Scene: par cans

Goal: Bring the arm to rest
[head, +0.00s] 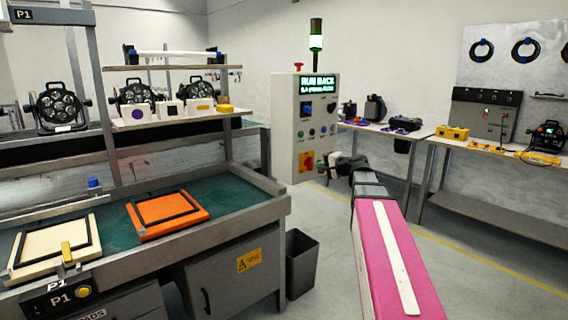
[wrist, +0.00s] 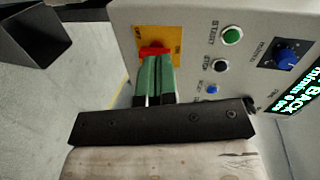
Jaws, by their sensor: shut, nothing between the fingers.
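My arm (head: 398,262), with its pink link, reaches forward from the bottom right in the head view. In the head view the switch (head: 306,161) is low on the cabinet front.
A workbench (head: 275,186) with an orange tray (head: 184,226) and a cream tray (head: 25,266) stands left. A dark bin (head: 301,262) stands beside it. Side tables (head: 464,146) with equipment line the right. The floor between (head: 480,258) is clear apart from my arm.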

